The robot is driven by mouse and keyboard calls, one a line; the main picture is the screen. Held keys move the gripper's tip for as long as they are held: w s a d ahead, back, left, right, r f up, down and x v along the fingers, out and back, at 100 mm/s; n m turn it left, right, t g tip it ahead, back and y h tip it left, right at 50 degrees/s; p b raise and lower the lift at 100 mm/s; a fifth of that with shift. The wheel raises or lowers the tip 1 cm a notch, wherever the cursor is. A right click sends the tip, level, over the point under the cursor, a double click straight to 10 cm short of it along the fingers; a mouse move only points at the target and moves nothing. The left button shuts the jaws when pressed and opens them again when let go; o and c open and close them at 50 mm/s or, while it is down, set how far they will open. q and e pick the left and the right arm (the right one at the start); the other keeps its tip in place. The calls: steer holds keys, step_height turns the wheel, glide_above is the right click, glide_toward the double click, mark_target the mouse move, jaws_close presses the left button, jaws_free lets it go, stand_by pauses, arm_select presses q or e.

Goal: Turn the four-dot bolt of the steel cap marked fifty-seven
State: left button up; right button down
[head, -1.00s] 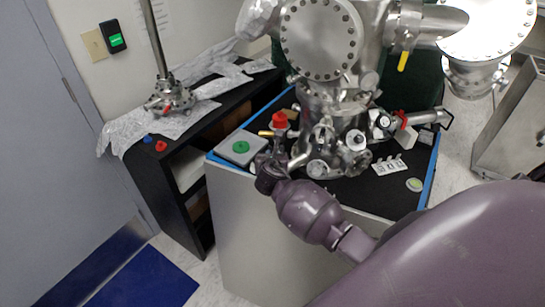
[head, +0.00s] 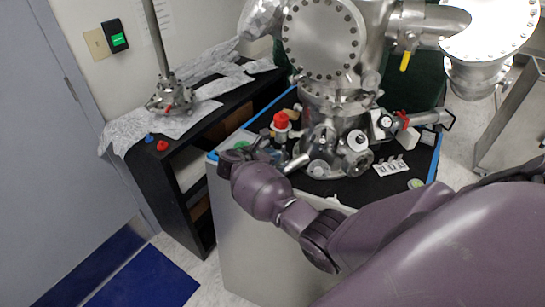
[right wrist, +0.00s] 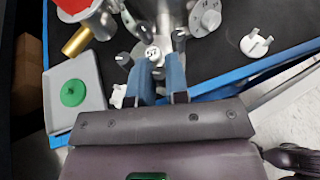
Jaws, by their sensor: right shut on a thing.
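In the right wrist view, the steel cap marked fifty-seven (right wrist: 152,53) shows a small white face with the number, right at my fingertips. My right gripper (right wrist: 159,62) has blue fingers on both sides of it and is shut on it. The four-dot bolt cannot be made out; small round grey parts lie on either side of the cap. In the head view my right gripper (head: 240,148) is at the left front of the steel chamber (head: 325,100), mostly hidden by my own wrist. My left gripper is not in view.
A grey box with a green button (right wrist: 73,92) lies left of my fingers, near a brass tube (right wrist: 78,40) and a red-topped part (head: 281,121). The blue-edged bench (head: 437,150) is crowded around the chamber.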

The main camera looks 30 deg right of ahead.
steer(key=shift+w+f+m+g+b, duration=0.1)
steer(key=shift+m+g+b, duration=0.6)
steer(key=shift+m+g, duration=1.35)
steer(key=shift+g, duration=0.25)
steer(key=c, duration=1.1)
jaws_free()
steer(key=b+v, duration=0.1)
steer(key=v, duration=0.9)
steer(key=shift+w+a+r, duration=0.15)
steer(key=shift+a+r, duration=0.15)
steer(key=shift+r, duration=0.05)
